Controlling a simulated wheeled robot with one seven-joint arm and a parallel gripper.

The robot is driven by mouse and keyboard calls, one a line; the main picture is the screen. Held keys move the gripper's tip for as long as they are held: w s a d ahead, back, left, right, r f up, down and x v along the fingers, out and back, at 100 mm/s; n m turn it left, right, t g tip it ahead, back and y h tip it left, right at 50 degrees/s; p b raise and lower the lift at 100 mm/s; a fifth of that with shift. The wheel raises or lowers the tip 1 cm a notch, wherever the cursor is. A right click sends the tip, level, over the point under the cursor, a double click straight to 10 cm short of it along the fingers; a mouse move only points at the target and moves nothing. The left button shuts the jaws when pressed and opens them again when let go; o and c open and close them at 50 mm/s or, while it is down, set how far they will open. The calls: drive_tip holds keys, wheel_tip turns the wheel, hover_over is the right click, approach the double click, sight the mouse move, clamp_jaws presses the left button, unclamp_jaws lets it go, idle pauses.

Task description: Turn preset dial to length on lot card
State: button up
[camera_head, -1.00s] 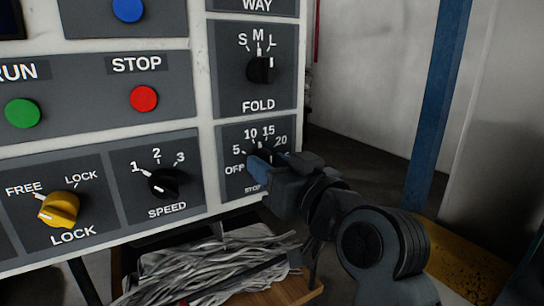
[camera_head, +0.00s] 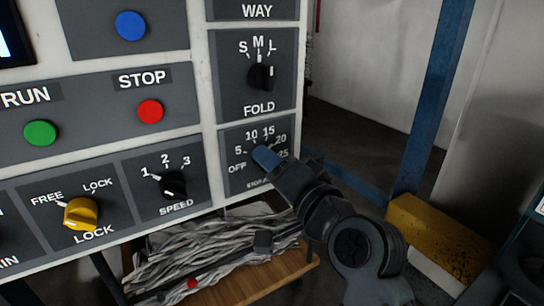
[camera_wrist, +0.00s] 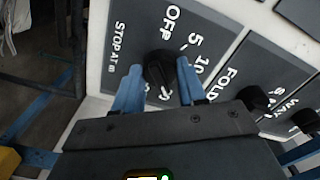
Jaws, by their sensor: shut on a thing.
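The preset dial (camera_wrist: 158,70) is a black knob on a grey plate marked OFF, 5, 10, 15, 20, 25 and STOP AT m. My gripper (camera_wrist: 160,82) has its two blue fingers on either side of this knob and is shut on it. In the head view my gripper (camera_head: 267,160) covers the knob, and the dial plate (camera_head: 229,142) shows around it. The knob's pointer mark cannot be made out in either view. No lot card can be made out for sure.
Above is the FOLD knob (camera_head: 261,77). To the left are the SPEED knob (camera_head: 173,183), the yellow LOCK knob (camera_head: 81,214), and the red STOP button (camera_head: 150,111). Below, grey strands lie on a wooden shelf (camera_head: 262,282). A blue post (camera_head: 434,95) stands at the right.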

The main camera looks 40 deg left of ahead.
drive_tip(key=shift+m, duration=1)
drive_tip(key=shift+f, duration=0.1)
drive_tip(key=o, duration=1.1)
drive_tip(key=shift+c, duration=0.2)
drive_tip(key=b+v, duration=0.1)
drive_tip(key=v, duration=0.6)
drive_tip(key=shift+s+d, duration=0.15)
drive_tip(key=shift+d, duration=0.2)
